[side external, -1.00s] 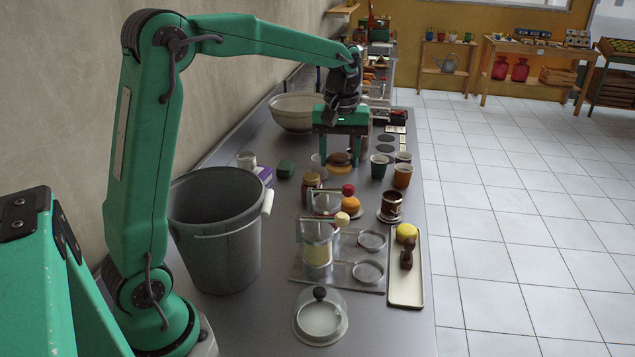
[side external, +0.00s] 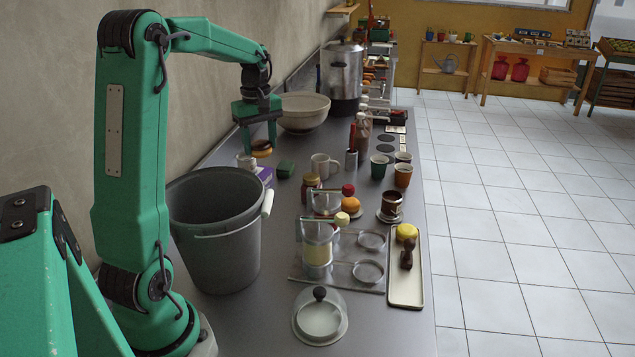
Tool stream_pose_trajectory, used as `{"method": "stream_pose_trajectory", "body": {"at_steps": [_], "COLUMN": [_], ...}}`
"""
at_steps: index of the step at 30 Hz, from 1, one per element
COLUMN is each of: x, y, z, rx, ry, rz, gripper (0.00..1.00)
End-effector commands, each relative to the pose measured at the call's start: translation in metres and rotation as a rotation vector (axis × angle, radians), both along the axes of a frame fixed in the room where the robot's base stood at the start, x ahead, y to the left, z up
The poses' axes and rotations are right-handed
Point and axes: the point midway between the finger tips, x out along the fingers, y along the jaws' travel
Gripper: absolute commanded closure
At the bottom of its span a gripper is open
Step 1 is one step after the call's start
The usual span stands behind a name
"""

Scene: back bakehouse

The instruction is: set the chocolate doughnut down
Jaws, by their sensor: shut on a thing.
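The chocolate doughnut (side external: 262,148), brown with a paler band, is between the fingers of my gripper (side external: 259,142). My gripper is shut on it and points down at the back left of the counter, near the wall. The doughnut shows just above and behind a white cup (side external: 245,161) and a purple box (side external: 264,175). I cannot tell whether its underside touches anything.
A large pale bowl (side external: 301,112) stands right of my gripper. A grey bucket (side external: 215,215) stands in front. A green block (side external: 286,169) and a white mug (side external: 322,166) are to the right. Some bare counter (side external: 290,150) lies between bowl and mug.

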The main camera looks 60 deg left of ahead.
Motion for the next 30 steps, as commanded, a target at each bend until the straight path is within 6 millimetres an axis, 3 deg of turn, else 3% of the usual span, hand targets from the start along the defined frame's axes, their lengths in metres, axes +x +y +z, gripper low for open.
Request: {"method": "stream_pose_trajectory", "body": {"at_steps": [6, 12, 25, 30], "x": [0.0, 0.0, 0.001, 0.0], "y": [-0.001, -0.001, -0.001, -0.001], "z": [-0.051, -0.089, -0.108, -0.128], "rx": [-0.003, -0.002, -0.001, -0.001], "ry": [0.003, 0.002, 0.001, 0.002], "rz": [-0.002, -0.003, -0.004, -0.004], "gripper": [0.62, 0.62, 0.62, 0.62]}}
